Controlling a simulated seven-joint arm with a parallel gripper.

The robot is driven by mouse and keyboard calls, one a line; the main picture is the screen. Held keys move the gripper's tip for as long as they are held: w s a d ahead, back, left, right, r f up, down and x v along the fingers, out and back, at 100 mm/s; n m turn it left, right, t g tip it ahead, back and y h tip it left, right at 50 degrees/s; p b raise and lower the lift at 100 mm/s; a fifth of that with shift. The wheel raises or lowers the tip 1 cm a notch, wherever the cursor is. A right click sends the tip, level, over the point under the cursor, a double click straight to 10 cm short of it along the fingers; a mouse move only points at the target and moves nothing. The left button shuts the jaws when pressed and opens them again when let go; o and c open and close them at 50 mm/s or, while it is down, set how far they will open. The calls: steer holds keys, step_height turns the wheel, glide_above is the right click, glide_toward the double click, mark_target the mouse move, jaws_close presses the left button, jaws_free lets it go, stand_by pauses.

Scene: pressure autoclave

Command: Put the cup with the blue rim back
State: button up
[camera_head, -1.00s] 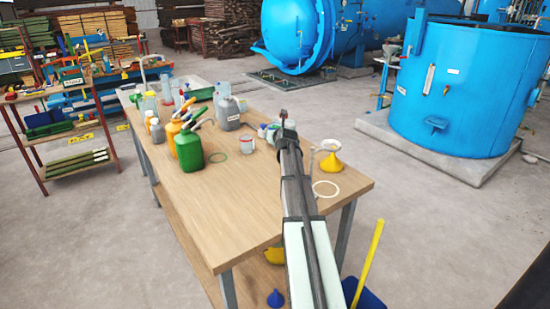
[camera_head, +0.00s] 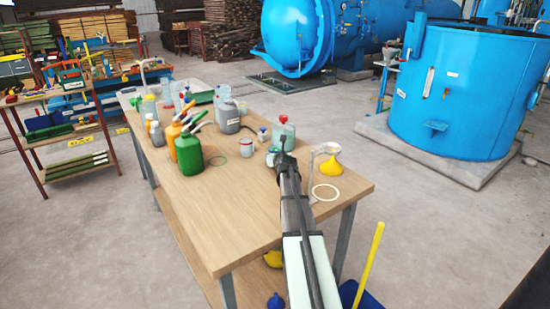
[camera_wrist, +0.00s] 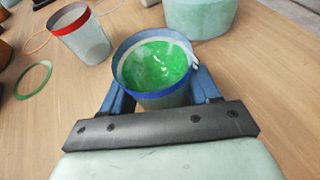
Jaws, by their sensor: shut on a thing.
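The cup with the blue rim (camera_wrist: 150,98) holds a bright green content and stands nearly upright between the two blue fingers of my gripper (camera_wrist: 160,92) in the wrist view. The fingers are shut on its sides. In the head view my gripper (camera_head: 284,160) is over the right part of the table, and the cup (camera_head: 271,156) shows only partly beside it. I cannot tell whether its base touches the table. A similar cup with a red rim (camera_wrist: 84,35) stands apart to its left, also seen in the head view (camera_head: 246,148).
The wooden table (camera_head: 225,215) has free room at its front. A translucent bottle (camera_head: 284,131) stands just beyond my gripper. A yellow funnel (camera_head: 331,167) and a pale ring (camera_head: 326,192) are to the right. Green and orange jugs (camera_head: 189,155) and a grey can (camera_head: 228,118) are left.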

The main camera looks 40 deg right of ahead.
steer(key=shift+f, duration=0.1)
steer(key=o, duration=1.2)
steer(key=v, duration=1.2)
